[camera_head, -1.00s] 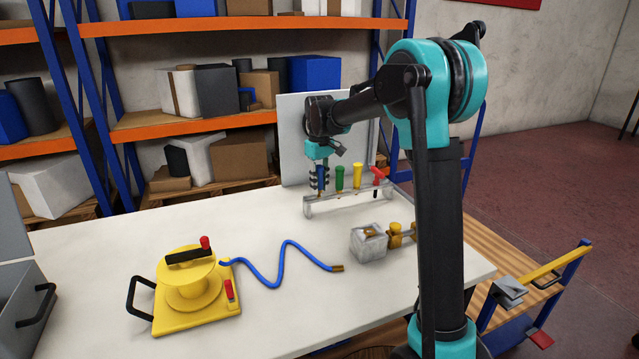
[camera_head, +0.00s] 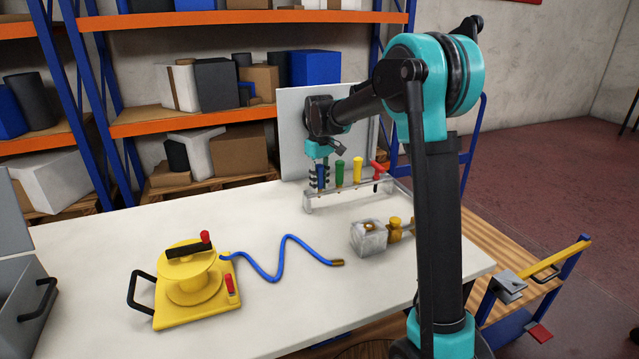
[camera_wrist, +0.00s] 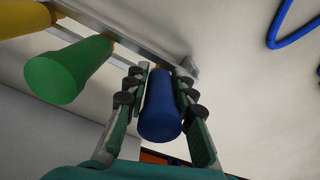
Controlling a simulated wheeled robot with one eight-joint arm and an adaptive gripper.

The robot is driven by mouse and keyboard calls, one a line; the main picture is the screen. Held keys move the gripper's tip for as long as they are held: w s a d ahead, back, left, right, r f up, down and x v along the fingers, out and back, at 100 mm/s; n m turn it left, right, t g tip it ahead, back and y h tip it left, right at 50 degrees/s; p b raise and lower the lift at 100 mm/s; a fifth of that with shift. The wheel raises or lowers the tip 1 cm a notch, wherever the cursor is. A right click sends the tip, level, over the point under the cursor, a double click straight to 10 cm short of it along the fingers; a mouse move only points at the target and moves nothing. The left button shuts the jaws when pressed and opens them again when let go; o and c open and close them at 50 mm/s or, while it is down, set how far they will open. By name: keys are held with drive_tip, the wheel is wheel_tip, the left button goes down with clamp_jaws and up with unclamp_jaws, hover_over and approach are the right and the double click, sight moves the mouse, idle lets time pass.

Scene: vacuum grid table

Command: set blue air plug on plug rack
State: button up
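The plug rack (camera_head: 345,194) is a low metal rail on short legs at the table's back. The blue air plug (camera_head: 319,177) is upright at the rack's left end. My gripper (camera_head: 319,180) points down around it, a finger on each side.
A green plug (camera_head: 339,173), a yellow plug (camera_head: 357,171) and a red plug (camera_head: 376,169) stand on the rack to the right. A grey block (camera_head: 368,240) with brass fittings is in front. A blue hose (camera_head: 282,262) runs from a yellow device (camera_head: 190,290) across the table.

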drive_tip(key=o, duration=0.4)
wheel_tip(320, 180, up, 12)
idle(0.6)
